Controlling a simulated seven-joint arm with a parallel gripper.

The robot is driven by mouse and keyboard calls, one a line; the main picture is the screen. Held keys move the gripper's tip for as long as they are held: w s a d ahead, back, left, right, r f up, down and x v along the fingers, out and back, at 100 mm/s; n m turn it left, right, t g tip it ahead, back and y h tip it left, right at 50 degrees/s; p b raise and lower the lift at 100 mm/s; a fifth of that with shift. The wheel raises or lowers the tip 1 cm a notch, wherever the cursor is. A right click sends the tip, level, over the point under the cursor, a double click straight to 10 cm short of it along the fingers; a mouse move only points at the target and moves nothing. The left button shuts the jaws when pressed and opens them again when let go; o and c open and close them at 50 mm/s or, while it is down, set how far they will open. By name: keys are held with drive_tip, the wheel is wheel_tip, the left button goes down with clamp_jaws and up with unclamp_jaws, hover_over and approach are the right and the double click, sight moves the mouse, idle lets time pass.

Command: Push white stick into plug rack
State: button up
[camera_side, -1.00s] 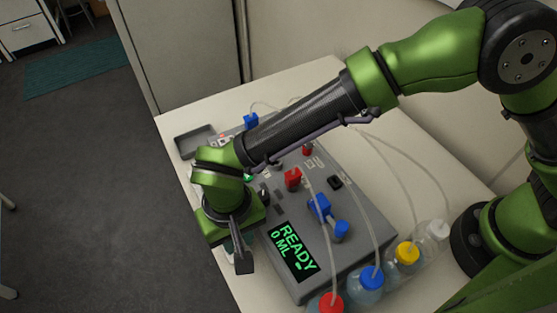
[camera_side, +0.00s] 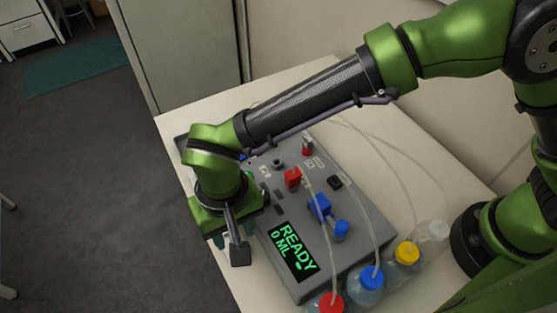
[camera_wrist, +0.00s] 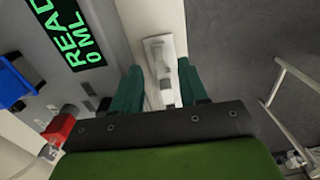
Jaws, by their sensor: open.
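My gripper (camera_wrist: 160,92) is open in the wrist view, with its two teal fingers apart. Between and beyond them is a pale, narrow, rectangular piece (camera_wrist: 157,50) with lighter and greyer parts, on the white table beside the grey machine. I cannot tell whether it is the white stick, the plug rack, or both. No finger is clearly touching it. In the side view my gripper (camera_side: 230,246) points down at the machine's left edge, left of the display, and hides what is under it.
The grey machine (camera_side: 347,237) has a READY display (camera_side: 293,252), a red plug (camera_side: 293,178) and blue parts (camera_side: 320,208). Bottles with red, blue (camera_side: 371,277), yellow and white caps stand to its right, with thin tubes. The table edge and the floor (camera_side: 110,220) are at left.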

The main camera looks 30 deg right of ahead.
wheel_tip(320, 180, up, 13)
drive_tip(key=shift+r, duration=0.2)
drive_tip(key=w+d+r+n+t+y, duration=0.1)
drive_tip(key=d, duration=0.9)
drive_tip(key=w+d+r+n+t+y, duration=0.1)
drive_tip(key=w+d+r, duration=0.1)
drive_tip(key=d, duration=0.9)
drive_tip(key=s+d+r+m+t, duration=0.1)
drive_tip(key=s+d+m+t, duration=0.1)
drive_tip(key=d, duration=0.7)
drive_tip(key=s+d+m+t, duration=0.3)
drive_tip(key=d, duration=0.6)
drive_tip(key=shift+d+r+m, duration=0.15)
drive_tip(key=shift+r+m, duration=0.25)
drive_tip(key=shift+s, duration=0.1)
